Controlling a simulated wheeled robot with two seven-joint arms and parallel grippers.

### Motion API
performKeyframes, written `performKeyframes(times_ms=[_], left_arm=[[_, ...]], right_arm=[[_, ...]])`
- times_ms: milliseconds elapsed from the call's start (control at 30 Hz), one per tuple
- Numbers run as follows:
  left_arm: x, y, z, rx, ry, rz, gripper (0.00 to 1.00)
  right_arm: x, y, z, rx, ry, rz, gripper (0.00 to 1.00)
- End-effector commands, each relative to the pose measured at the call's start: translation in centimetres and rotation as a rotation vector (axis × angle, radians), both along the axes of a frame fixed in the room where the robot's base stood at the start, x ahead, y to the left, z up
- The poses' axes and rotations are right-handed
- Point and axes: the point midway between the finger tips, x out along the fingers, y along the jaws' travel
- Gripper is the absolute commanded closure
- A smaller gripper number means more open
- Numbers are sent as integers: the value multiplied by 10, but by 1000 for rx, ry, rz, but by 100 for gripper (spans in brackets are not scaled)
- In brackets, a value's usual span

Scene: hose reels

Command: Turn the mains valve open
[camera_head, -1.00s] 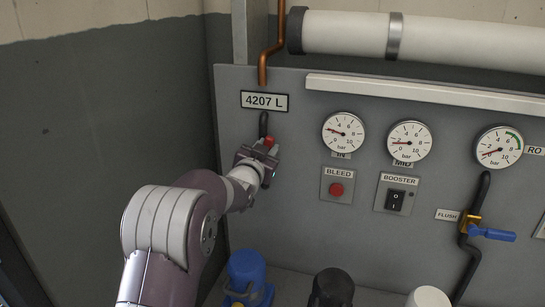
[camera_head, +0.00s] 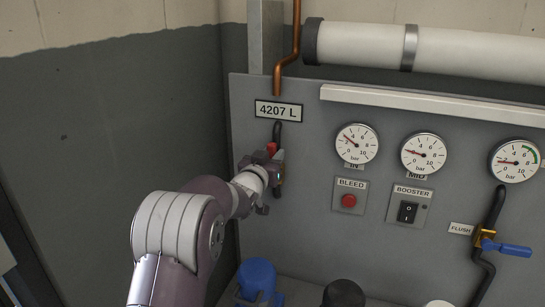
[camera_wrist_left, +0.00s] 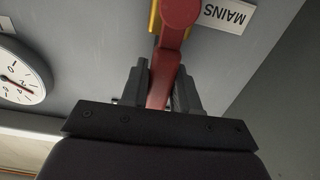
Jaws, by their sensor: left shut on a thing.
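The mains valve has a red lever, which shows in the left wrist view (camera_wrist_left: 163,85) running from its round hub at the top down between my fingers. Some yellow valve body (camera_wrist_left: 154,16) shows behind the hub. A MAINS label (camera_wrist_left: 227,14) sits beside it. My left gripper (camera_wrist_left: 160,75) is shut on the red lever, one finger on each side. In the head view my left gripper (camera_head: 274,164) is at the valve under the 4207 L display (camera_head: 278,111); a bit of red shows at its top, and most of the valve is hidden. My right gripper is out of view.
Right of the valve are several round gauges (camera_head: 357,145), the BLEED button (camera_head: 348,201) and BOOSTER switch (camera_head: 408,212). The blue-handled FLUSH valve (camera_head: 507,249) is at far right. A blue capped housing (camera_head: 257,279) stands below my arm. Open wall is left.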

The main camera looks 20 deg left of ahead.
Motion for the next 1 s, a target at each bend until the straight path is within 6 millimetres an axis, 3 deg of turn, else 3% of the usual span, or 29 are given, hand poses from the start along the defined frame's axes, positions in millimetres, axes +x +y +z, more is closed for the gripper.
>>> performKeyframes(times_ms=[100,133,200,567,667,1000], left_arm=[[0,0,-1,-3,2,1,100],[0,0,-1,-3,2,1,67],[0,0,-1,-2,2,1,49],[-6,0,-2,-1,1,1,49],[-21,-1,-3,0,-1,1,49],[-104,-5,-3,0,-1,2,49]], right_arm=[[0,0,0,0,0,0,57],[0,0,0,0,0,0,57],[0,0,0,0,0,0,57],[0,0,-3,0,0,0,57],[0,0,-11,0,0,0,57],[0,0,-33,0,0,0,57]])
